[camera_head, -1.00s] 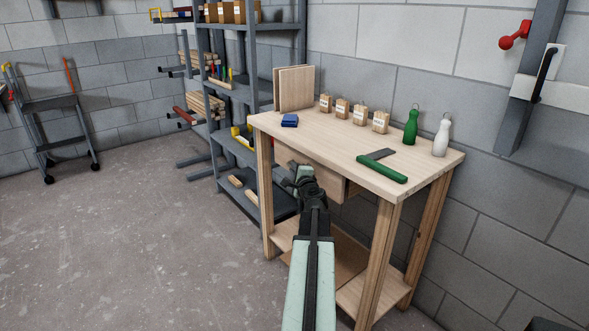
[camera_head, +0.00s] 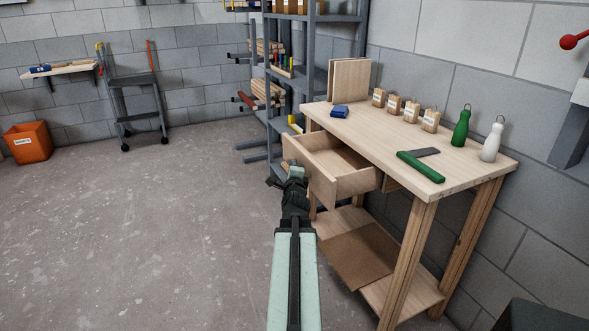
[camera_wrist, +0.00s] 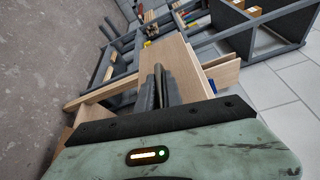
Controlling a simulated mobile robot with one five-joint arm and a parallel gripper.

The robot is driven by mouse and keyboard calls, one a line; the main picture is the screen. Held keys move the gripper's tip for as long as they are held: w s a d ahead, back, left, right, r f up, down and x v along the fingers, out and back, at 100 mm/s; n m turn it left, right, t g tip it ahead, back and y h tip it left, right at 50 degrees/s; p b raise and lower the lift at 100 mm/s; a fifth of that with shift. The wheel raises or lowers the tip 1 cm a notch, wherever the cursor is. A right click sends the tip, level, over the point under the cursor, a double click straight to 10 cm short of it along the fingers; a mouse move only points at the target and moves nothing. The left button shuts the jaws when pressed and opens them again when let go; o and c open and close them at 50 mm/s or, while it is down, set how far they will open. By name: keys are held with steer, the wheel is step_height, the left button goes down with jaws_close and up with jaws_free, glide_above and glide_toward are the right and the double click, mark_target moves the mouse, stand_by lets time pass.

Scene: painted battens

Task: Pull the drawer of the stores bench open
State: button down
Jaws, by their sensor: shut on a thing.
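The stores bench (camera_head: 385,130) is a pale wooden table with a lower shelf. Its drawer (camera_head: 352,183) stands well out from under the top, and its empty inside shows in the head view. My gripper (camera_head: 294,176) is at the drawer's front face and is shut there. The handle itself is hidden behind my gripper. In the wrist view my gripper's dark fingers (camera_wrist: 158,88) lie close together against the drawer's front board (camera_wrist: 108,91); what they hold is not clearly seen.
On the bench top are a blue block (camera_head: 340,111), several small labelled bags, a green bottle (camera_head: 461,127), a white bottle (camera_head: 491,141) and a green-handled tool (camera_head: 422,167). A grey rack (camera_head: 275,80) stands behind the bench.

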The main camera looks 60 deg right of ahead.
steer(key=shift+w+r, duration=0.1)
steer(key=shift+w, duration=0.1)
steer(key=c, duration=1.5)
jaws_free()
steer(key=shift+s, duration=0.1)
